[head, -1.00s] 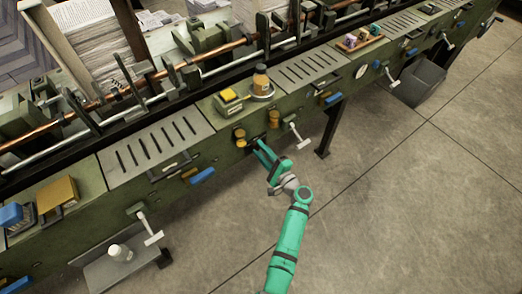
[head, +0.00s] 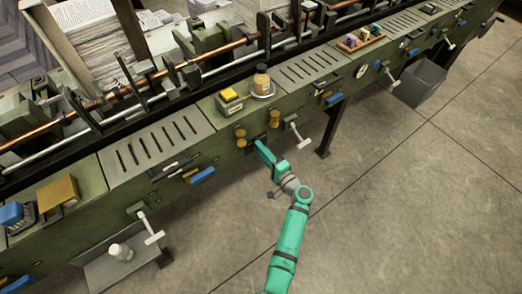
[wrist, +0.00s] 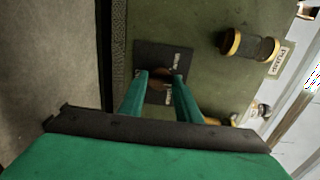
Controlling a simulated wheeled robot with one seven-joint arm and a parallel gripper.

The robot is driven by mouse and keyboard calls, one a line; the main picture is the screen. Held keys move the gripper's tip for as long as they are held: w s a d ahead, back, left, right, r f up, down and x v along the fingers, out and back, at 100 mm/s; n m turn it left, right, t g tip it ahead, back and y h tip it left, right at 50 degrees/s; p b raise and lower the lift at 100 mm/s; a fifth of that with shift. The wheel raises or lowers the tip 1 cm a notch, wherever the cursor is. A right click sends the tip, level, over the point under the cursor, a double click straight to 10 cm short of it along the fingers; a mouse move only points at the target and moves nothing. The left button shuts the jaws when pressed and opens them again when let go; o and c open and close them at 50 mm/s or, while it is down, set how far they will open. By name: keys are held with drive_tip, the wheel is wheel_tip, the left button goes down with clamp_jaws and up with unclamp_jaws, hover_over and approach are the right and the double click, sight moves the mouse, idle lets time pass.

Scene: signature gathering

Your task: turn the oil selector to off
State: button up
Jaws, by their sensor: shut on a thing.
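The oil selector is a small brownish knob (wrist: 161,76) on a dark square plate (wrist: 150,58) with small white labels, set in the green front panel. The lettering is too small to read for certain. My gripper (wrist: 161,82) has its two green fingers on either side of the knob, shut on it. In the head view my gripper (head: 258,144) reaches the front of the machine, below the yellow-topped box, and hides most of the selector. I cannot tell which label the knob points to.
Brass knobs (wrist: 250,45) sit on the same panel close to the selector, beside a small label plate. A T-shaped lever (head: 298,136) sticks out to the right of my gripper. A dark machine leg (head: 327,135) stands farther right. The floor in front is clear.

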drive_tip(key=o, duration=1)
drive_tip(key=shift+s, duration=0.1)
drive_tip(key=v, duration=1)
drive_tip(key=shift+s+d, duration=0.2)
drive_tip(key=shift+s, duration=0.05)
